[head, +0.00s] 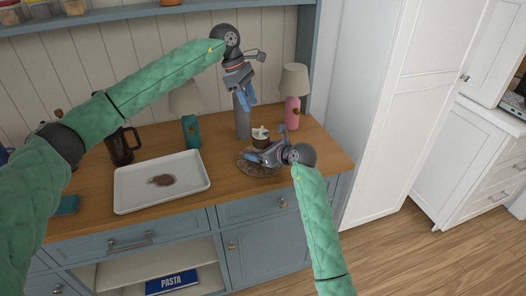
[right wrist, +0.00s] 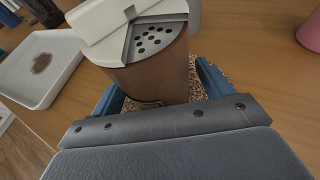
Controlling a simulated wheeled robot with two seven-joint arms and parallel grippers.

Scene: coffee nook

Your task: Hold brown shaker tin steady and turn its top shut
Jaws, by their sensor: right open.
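The brown shaker tin (right wrist: 160,78) stands upright on a round speckled mat (head: 243,168). Its white top (right wrist: 128,22) is turned so that a wedge with several round holes shows; the top is also visible in the head view (head: 260,132). My right gripper (head: 263,157) is low at the tin. In the right wrist view its blue fingers are on either side of the tin's lower body, apart, with a gap visible at the right. My left gripper (head: 247,98) is above and behind the tin, pointing down, apparently empty; its finger gap is unclear.
A grey bottle (head: 242,122) stands behind the tin, partly hidden by my left gripper. A pink lamp-like object (head: 292,112) is at right, a teal one (head: 191,132) at left. A white tray (head: 130,203) with a brown patch lies left. Counter front right is clear.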

